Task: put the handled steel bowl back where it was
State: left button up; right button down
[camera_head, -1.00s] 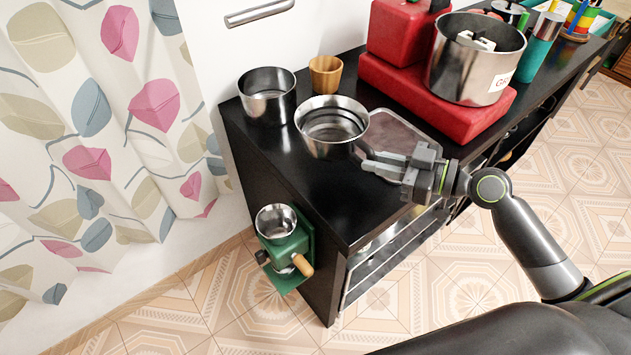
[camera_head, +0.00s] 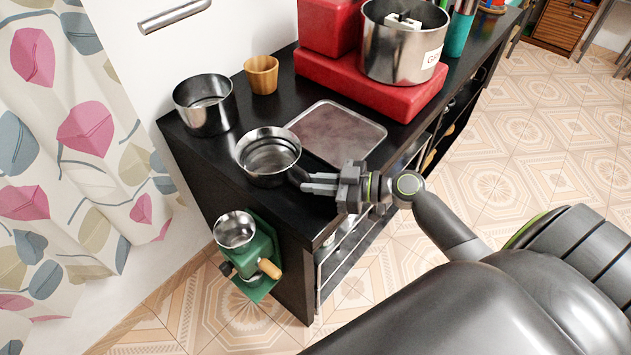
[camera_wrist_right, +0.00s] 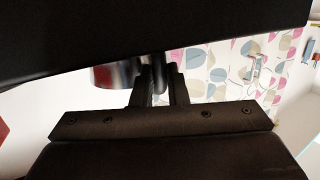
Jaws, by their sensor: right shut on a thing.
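The handled steel bowl (camera_head: 268,152) is upright at the left end of the black counter (camera_head: 200,147), close to its front-left edge. I cannot tell whether its base touches the counter. My right gripper (camera_head: 303,179) is shut on the bowl's dark handle, at the bowl's right front side. In the right wrist view the bowl (camera_wrist_right: 113,74) shows partly, cut off by a dark shape above, and the right gripper's fingers (camera_wrist_right: 161,85) close around the handle. The left gripper is not in view.
A steel pot (camera_head: 205,117) and wooden cup (camera_head: 261,80) stand behind the bowl. A flat tray (camera_head: 345,135) lies to its right, beside a red block (camera_head: 385,98) bearing a large steel pot (camera_head: 400,55). A green grinder (camera_head: 262,262) is on the counter's left side.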

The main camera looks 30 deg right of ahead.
jog(key=c, duration=1.9)
grip_release()
jog(key=shift+f, duration=0.15)
jog(key=o, duration=0.5)
jog(key=shift+c, duration=0.2)
jog(key=shift+r, duration=0.2)
jog(key=shift+s+d+f, duration=0.1)
jog(key=shift+s+d, duration=0.05)
jog(key=b+v, duration=0.2)
jog(key=v, duration=0.9)
jog(key=shift+s+d, duration=0.2)
jog(key=shift+d, duration=0.05)
